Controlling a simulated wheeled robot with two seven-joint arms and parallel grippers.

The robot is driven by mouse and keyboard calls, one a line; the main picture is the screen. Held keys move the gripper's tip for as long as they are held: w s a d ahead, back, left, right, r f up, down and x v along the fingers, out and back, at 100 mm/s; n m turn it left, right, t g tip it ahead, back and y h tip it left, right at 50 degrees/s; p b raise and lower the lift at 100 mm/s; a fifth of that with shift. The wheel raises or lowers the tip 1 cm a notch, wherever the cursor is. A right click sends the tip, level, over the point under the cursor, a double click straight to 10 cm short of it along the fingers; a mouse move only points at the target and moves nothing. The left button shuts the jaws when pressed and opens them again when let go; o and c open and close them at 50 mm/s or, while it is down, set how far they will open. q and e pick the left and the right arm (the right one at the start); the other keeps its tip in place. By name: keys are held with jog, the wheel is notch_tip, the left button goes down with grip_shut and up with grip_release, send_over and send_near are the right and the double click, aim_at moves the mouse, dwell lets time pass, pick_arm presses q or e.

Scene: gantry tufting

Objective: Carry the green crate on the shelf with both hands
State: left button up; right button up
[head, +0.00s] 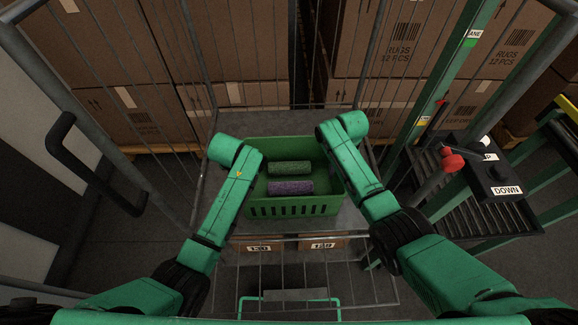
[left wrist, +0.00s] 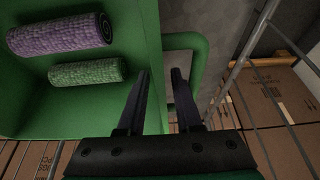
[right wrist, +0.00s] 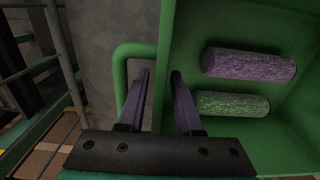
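The green crate (head: 290,208) sits upright on a grey shelf (head: 343,222) inside a wire cage cart. It holds a green roll (head: 290,168) and a purple roll (head: 291,187). My left gripper (left wrist: 160,72) is at the crate's left side, open, with the side wall between its spread fingers and one finger by the green loop handle (left wrist: 197,50). My right gripper (right wrist: 160,72) is at the right side, also open, its fingers straddling the wall near the other loop handle (right wrist: 121,75). Both grippers' fingers are hidden in the head view; finger depth is unclear.
Wire cage walls (head: 190,60) rise on both sides and behind. Cardboard boxes (head: 400,40) stack beyond. Labelled boxes (head: 258,248) sit below the shelf. A control box with a DOWN label (head: 507,190) and a red-knobbed lever (head: 452,162) stand right, beside a roller conveyor (head: 470,215).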

pick_arm(q)
jog(key=v, duration=0.7)
jog(key=shift+s+r, duration=0.2)
jog(key=shift+r, duration=0.15)
pick_arm(e)
notch_tip(320, 180, up, 12)
jog(key=shift+r, duration=0.1)
pick_arm(q)
jog(key=shift+r, duration=0.15)
